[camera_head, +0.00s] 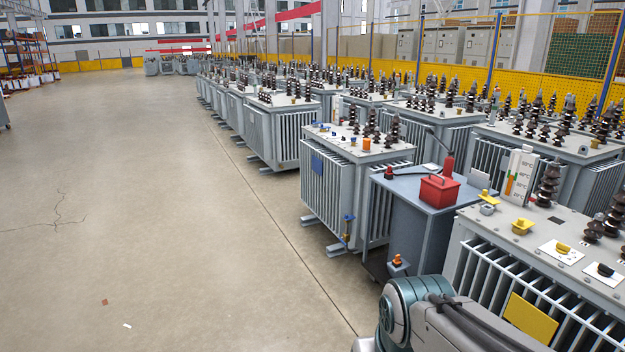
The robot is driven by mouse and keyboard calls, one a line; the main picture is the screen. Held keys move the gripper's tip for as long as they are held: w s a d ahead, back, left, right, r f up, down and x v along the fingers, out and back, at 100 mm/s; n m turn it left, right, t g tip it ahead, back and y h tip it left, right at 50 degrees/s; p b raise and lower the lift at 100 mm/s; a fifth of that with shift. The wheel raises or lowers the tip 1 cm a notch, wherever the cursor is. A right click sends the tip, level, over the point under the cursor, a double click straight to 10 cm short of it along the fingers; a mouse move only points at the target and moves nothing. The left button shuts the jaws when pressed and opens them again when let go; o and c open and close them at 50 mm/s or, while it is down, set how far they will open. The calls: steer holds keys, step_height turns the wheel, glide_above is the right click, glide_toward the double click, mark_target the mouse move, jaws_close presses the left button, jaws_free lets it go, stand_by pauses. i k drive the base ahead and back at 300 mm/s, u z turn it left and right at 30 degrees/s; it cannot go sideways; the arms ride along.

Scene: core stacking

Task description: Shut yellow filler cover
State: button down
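The near transformer (478,231) stands at the lower right. At the back left of its top, a yellow cover (489,196) shows above a small grey neck (487,209). It looks raised, but the hinge is too small to make out. Another yellow fitting (522,226), cup-shaped with a flange, sits nearer on the same top. I cannot tell for certain which of the two is the filler cover. Part of my arm shows at the bottom edge, left of the transformer. My gripper is out of view.
A workbench (410,190) with a red toolbox (439,191) stands behind. Open floor lies left.

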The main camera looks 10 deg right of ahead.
mark_target(491, 201)
steer(key=i, duration=1.65)
steer(key=z, duration=0.95)
steer(key=i, duration=1.65)
steer(key=z, duration=0.85)
